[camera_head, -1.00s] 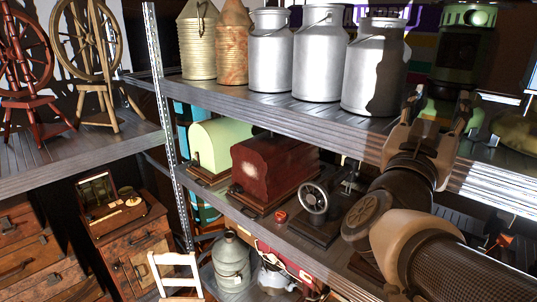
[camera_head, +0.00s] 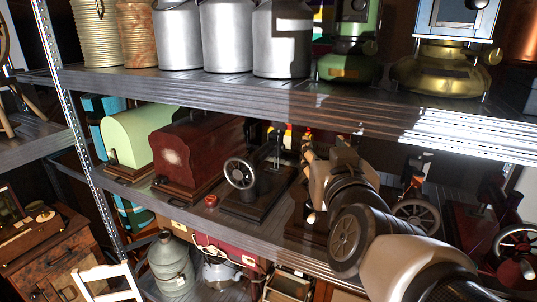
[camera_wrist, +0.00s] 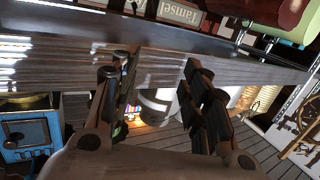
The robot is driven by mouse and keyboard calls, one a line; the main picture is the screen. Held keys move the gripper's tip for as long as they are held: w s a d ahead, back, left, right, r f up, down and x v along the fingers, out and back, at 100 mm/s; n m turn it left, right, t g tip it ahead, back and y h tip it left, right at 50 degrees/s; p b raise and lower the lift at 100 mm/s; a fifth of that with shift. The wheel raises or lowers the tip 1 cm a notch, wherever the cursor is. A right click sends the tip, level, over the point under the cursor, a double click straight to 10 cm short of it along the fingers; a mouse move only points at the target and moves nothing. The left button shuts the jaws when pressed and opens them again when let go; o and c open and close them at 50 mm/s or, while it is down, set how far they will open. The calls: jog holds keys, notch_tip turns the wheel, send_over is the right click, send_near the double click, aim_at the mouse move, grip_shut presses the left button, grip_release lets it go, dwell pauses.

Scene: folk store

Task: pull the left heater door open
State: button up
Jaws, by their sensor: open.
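Two kerosene-type heaters stand on the upper shelf in the head view. The left one, a green heater (camera_head: 350,38), is cut off by the top edge, and its door cannot be made out clearly. The right one is a blue heater (camera_head: 452,17) on a brass base, with a framed front and a dark knob; a blue heater front also shows in the wrist view (camera_wrist: 28,134). My gripper (camera_head: 322,160) is below the upper shelf's front edge, lower than both heaters and apart from them. Its fingers (camera_wrist: 155,68) are spread with nothing between them.
The upper shelf's front edge (camera_head: 240,92) lies between my gripper and the heaters. Metal milk cans (camera_head: 283,38) stand left of the green heater. The lower shelf holds a dark red box (camera_head: 198,155), a green box (camera_head: 142,137) and a small wheeled machine (camera_head: 240,174).

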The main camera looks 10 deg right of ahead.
jog(key=shift+s+f, duration=0.2)
jog(key=shift+f, duration=0.2)
